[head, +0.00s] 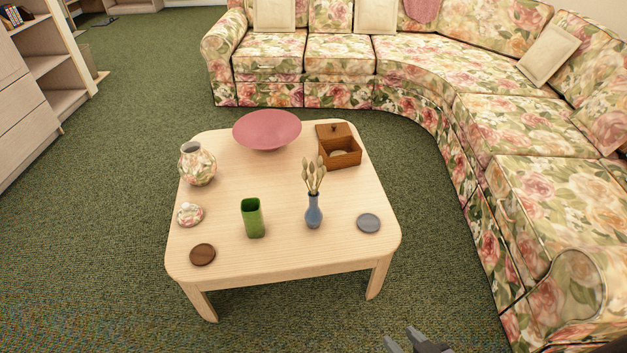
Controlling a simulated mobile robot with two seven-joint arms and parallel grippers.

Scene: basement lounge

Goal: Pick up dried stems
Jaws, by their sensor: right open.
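The dried stems (314,173) are pale beige with several bud-like heads. They stand upright in a slim blue vase (314,212) on the front right part of the light wood coffee table (240,258). My right gripper (408,344) shows only in part at the bottom edge of the head view. It is open and empty, short of the table and below and to the right of the vase. My left gripper is not in view.
A green vase (252,219), grey disc (368,223), brown disc (202,254), floral jar (197,165), small floral dish (190,214), pink bowl (267,130) and open wooden box (340,152) share the table. A floral sofa (560,190) curves behind and right. Carpet is clear in front.

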